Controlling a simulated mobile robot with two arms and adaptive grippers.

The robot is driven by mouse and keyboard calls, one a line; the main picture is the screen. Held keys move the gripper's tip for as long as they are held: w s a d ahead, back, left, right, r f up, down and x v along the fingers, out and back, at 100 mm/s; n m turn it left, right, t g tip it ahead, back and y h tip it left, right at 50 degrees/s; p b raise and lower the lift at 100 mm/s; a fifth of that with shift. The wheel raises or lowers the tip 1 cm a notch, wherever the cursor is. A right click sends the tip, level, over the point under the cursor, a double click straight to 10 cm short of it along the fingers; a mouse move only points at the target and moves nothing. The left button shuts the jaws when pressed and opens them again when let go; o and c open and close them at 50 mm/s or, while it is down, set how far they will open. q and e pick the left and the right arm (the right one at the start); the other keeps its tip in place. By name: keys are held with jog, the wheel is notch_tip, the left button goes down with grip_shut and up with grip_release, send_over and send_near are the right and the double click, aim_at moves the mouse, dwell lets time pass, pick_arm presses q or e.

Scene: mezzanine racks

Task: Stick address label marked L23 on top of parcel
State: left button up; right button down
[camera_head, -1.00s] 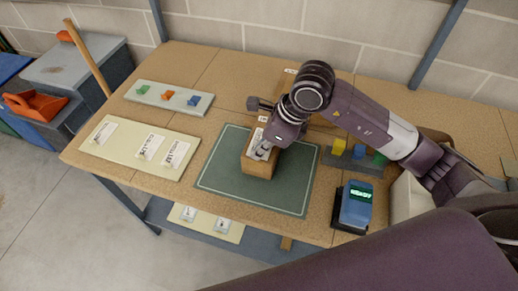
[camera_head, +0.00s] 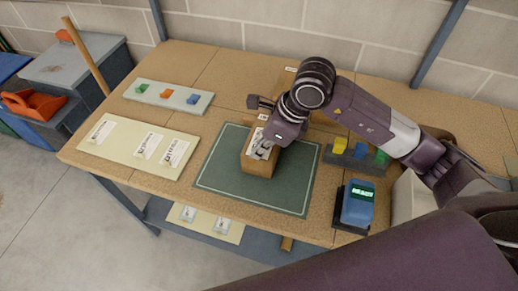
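The parcel (camera_head: 258,166) is a small brown box on the dark green mat (camera_head: 222,176). A white label (camera_head: 252,146) lies at its top, partly covered by my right gripper; its marking is too small to read. My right gripper (camera_head: 264,152) comes in from the right and points down at the parcel's top, its fingertips at or very near the label. I cannot tell whether its fingers are open or shut. Several white labels with dark print (camera_head: 149,146) lie on the cream sheet (camera_head: 116,157) at the left. My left gripper is not in view.
A rack (camera_head: 352,163) with yellow, blue and green blocks and a blue device (camera_head: 357,206) with a lit display stand right of the mat. Grey bins stand left of the table.

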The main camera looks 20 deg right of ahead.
jog(key=shift+b, duration=0.35)
dwell(1.0)
jog(key=shift+f+b, duration=0.35)
jog(key=shift+b, duration=0.15)
dwell(1.1)
jog(key=c, duration=2.1)
grip_release()
jog(key=shift+o, duration=0.3)
jog(key=o, duration=0.3)
jog(key=shift+r, duration=0.15)
jog(key=shift+r+p, duration=1.8)
jog(key=shift+r, duration=1.65)
